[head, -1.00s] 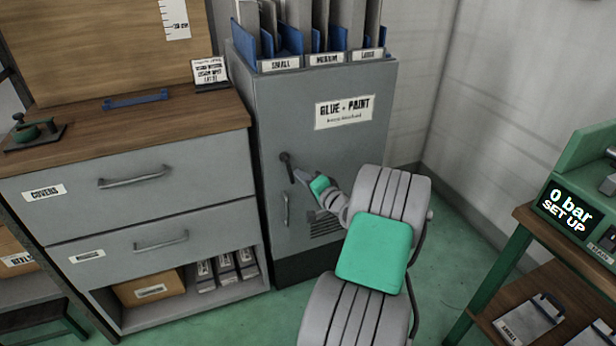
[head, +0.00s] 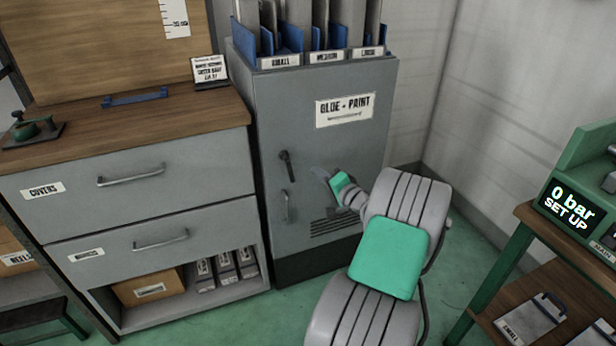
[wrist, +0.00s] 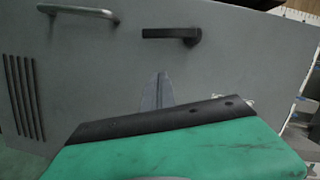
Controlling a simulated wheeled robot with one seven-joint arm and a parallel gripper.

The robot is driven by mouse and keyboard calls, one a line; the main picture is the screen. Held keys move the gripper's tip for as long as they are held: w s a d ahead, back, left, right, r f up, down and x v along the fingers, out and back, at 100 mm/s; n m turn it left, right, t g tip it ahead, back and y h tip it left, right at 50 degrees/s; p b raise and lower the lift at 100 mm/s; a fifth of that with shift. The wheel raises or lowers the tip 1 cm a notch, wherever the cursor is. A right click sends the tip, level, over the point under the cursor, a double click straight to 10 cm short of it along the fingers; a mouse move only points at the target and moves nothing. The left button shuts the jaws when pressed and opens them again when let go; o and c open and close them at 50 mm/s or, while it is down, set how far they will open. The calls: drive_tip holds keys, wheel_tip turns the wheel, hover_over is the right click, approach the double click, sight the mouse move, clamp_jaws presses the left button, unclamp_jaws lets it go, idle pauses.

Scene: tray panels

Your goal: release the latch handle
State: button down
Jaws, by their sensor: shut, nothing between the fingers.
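The latch handle is a short black lever (head: 287,165) on the grey "GLUE + PAINT" cabinet door (head: 345,185). It hangs nearly straight down in the head view. My gripper (head: 318,172) is to the right of it, apart from it, with its slim grey fingers shut and empty. In the wrist view the latch handle (wrist: 172,34) lies sideways across the upper middle, beyond the closed fingertips (wrist: 161,78). The door looks closed.
A silver pull handle (head: 286,207) is on the door below the latch, with vent slots (head: 335,222) lower right. A drawer unit (head: 130,180) stands left. A green-framed bench (head: 540,215) stands right. Green floor is open between.

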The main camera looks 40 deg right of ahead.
drive_tip(key=s+a, duration=0.1)
drive_tip(key=s, duration=0.7)
drive_tip(key=shift+r+p, duration=0.35)
drive_tip(key=shift+p, duration=0.1)
drive_tip(key=shift+a, duration=0.1)
